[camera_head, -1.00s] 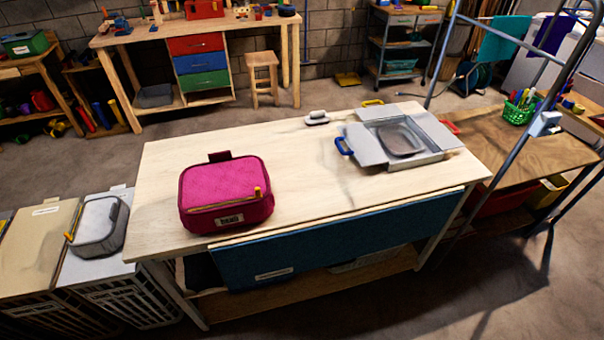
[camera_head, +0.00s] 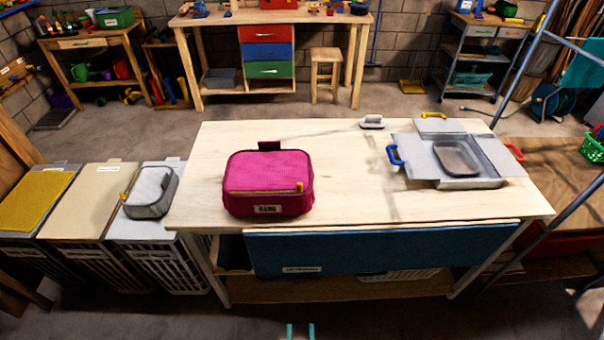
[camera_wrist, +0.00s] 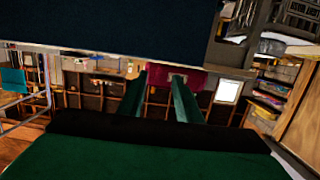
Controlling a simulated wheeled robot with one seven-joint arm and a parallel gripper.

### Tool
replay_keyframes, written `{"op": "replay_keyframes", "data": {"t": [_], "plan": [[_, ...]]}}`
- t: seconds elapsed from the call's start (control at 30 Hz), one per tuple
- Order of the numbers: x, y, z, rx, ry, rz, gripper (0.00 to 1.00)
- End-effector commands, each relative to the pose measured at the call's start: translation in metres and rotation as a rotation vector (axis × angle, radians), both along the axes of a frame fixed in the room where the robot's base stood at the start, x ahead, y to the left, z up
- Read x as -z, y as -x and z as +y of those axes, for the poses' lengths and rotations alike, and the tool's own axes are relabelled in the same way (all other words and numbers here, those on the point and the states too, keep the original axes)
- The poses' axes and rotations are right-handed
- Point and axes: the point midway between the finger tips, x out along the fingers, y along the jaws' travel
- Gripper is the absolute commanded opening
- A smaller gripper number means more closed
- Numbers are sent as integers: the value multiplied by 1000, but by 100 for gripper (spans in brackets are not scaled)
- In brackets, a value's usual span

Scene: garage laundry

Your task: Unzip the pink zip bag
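The pink zip bag (camera_head: 268,172) stands on the left half of the pale wooden table, apart from my gripper. The zip looks closed. A white label is on its front and a dark tab at its back. My gripper (camera_head: 300,332) shows only as two teal fingertips at the bottom edge, in front of the table. In the wrist view my gripper (camera_wrist: 158,98) has its two green fingers apart with nothing between them. A dark pink patch behind them is unclear.
A grey tray-like case (camera_head: 458,183) with open flaps and coloured handles lies on the table's right half. A small white-topped item (camera_head: 372,122) is at the back. A grey zip pouch (camera_head: 150,193) sits on the bins at left. A blue panel (camera_head: 375,250) hangs along the table front.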

Motion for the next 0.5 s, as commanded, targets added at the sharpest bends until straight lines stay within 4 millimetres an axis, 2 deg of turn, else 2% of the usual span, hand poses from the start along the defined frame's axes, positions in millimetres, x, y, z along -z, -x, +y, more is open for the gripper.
{"op": "replay_keyframes", "data": {"t": [0.03, 0.27, 0.5], "plan": [[-4, -20, 0, 0, 0, -19, 31], [-19, -99, -3, 2, 1, -62, 31], [-54, -182, -6, 3, -1, -107, 31]]}}
